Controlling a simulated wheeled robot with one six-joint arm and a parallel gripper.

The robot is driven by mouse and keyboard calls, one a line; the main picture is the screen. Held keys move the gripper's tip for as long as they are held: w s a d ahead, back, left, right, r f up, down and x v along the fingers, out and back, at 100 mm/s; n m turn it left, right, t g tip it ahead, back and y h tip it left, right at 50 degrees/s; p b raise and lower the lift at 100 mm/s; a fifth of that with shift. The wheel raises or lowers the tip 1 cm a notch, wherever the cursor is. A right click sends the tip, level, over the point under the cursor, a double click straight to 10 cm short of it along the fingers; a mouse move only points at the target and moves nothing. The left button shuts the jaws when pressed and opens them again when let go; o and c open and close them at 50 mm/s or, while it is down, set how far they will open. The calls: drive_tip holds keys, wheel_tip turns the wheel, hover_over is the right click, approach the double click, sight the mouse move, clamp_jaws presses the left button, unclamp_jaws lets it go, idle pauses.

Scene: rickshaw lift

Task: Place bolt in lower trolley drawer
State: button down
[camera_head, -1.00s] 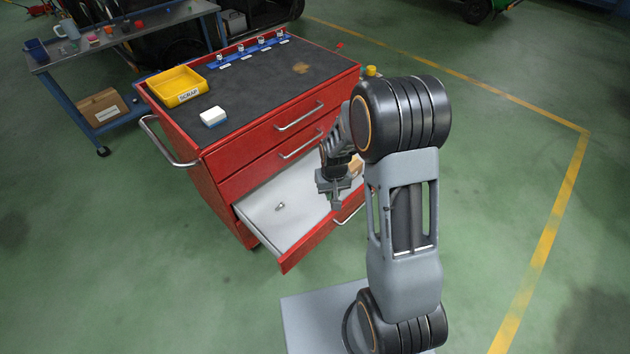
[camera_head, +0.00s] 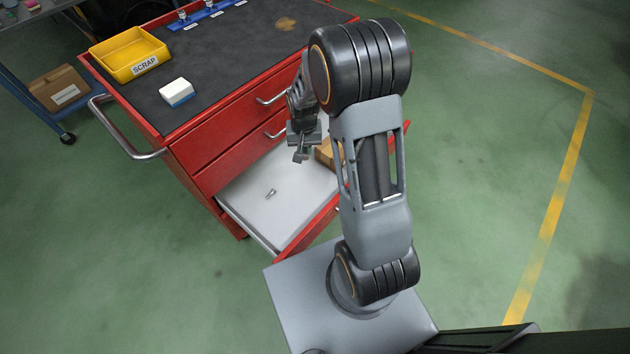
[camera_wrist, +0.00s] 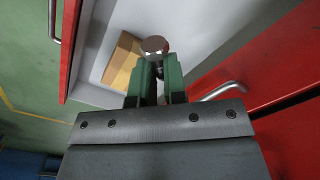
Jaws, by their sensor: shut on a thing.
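My gripper (camera_head: 301,156) hangs over the open lower drawer (camera_head: 296,195) of the red trolley (camera_head: 215,150). In the wrist view its green fingers (camera_wrist: 155,80) are shut on a bolt (camera_wrist: 154,45), whose round grey head faces the camera. The drawer's pale floor (camera_wrist: 190,30) shows beyond the bolt. In the head view the held bolt is too small to tell. A separate small metal bolt (camera_head: 271,193) lies on the drawer floor, left of my gripper.
A brown box (camera_head: 325,152) stands in the drawer; the wrist view shows it too (camera_wrist: 121,60). The trolley top holds a yellow SCRAP bin (camera_head: 130,55), a blue-and-white block (camera_head: 176,92) and a blue rack (camera_head: 205,14). Handles stick out from the drawer fronts.

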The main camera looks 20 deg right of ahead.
sight(323, 185)
drive_tip(key=shift+w+d+f+m+b, duration=0.15)
drive_tip(key=shift+d+f+m+b, duration=1.2)
drive_tip(key=shift+f+b, duration=2.6)
drive_tip(key=shift+w+d+f+m+b, duration=0.2)
drive_tip(key=shift+d+f+m+b, duration=1.15)
drive_tip(key=shift+f+b, duration=2.6)
drive_tip(key=shift+w+d+f+m+b, duration=0.15)
drive_tip(key=shift+d+f+m+b, duration=1.15)
drive_tip(key=shift+f+b, duration=2.65)
drive_tip(key=shift+a+f+m+p, duration=0.4)
drive_tip(key=shift+f+p, duration=0.25)
drive_tip(key=shift+f, duration=0.1)
drive_tip(key=shift+f, duration=0.15)
drive_tip(key=c, duration=1.2)
unclamp_jaws()
drive_tip(key=shift+o, duration=0.2)
wheel_tip(323, 185, up, 12)
drive_tip(key=p, duration=0.5)
drive_tip(key=shift+r, duration=0.25)
